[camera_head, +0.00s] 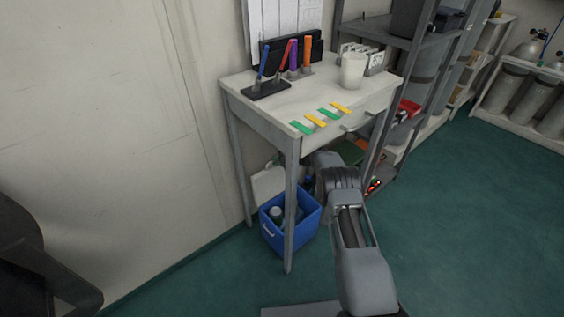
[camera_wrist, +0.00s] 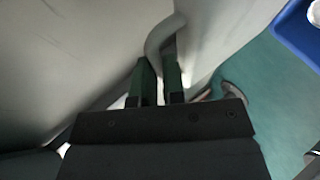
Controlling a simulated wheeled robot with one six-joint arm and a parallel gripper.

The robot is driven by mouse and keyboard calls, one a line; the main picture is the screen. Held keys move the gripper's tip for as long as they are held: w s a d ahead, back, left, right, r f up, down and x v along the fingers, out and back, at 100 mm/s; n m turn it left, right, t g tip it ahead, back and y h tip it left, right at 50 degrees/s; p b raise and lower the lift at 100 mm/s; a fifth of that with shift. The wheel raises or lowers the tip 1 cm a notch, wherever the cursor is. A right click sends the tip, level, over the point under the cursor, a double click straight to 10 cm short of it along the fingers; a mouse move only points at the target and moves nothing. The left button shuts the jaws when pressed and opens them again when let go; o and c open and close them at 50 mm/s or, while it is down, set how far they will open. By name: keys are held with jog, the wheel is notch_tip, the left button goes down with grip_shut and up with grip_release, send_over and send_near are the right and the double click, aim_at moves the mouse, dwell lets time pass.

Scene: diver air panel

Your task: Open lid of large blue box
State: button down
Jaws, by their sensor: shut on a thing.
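The large blue box (camera_head: 291,228) stands on the floor under the desk, its top uncovered with a bottle (camera_head: 276,213) visible inside. A whitish panel that looks like its lid (camera_head: 266,185) is raised and tilted behind it. Part of its blue rim (camera_wrist: 302,28) shows at the upper right of the wrist view. My gripper (camera_wrist: 160,66) is shut on a pale curved handle (camera_wrist: 161,36) that joins a large pale surface, apparently the lid. In the head view my gripper is hidden under the desk behind my arm.
The desk (camera_head: 265,113) stands over the box, with a front leg (camera_head: 290,205) before it. A shelf rack (camera_head: 410,60) stands to the right. The green floor (camera_head: 470,220) at right is clear.

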jog(key=shift+r, duration=0.2)
jog(key=c, duration=1.2)
grip_release()
jog(key=shift+f, duration=0.1)
